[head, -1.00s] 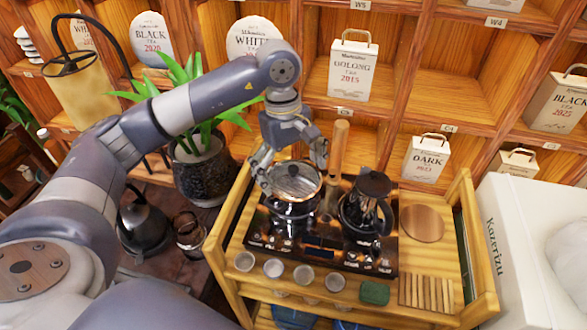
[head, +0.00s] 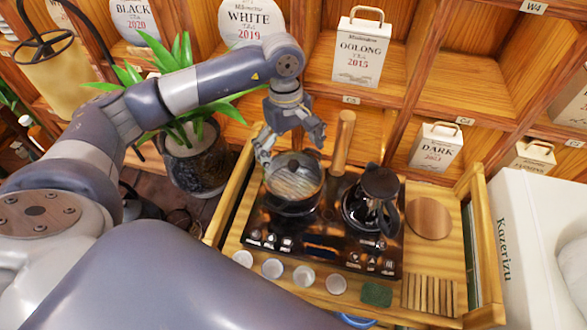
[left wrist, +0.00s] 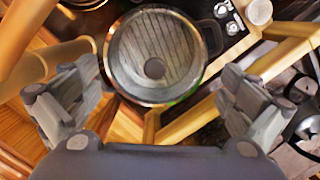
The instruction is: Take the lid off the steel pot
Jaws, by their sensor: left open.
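The steel pot (head: 290,207) stands on the left side of the dark stove on the wooden cart. Its round, see-through-looking lid (head: 294,178) with a steel rim lies on top. In the left wrist view the lid (left wrist: 180,40) fills the upper middle, with a dark round knob (left wrist: 155,68) at its centre. My left gripper (head: 291,148) is open just behind and above the lid. In the left wrist view the fingers of the left gripper (left wrist: 153,103) are spread wide with nothing between them. My right gripper is not in view.
A dark kettle (head: 378,187) stands on the stove right of the pot. A wooden cylinder (head: 343,142) rises close behind. Several small cups (head: 272,268) line the cart's front. A potted plant (head: 195,160) stands left, tea shelves behind.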

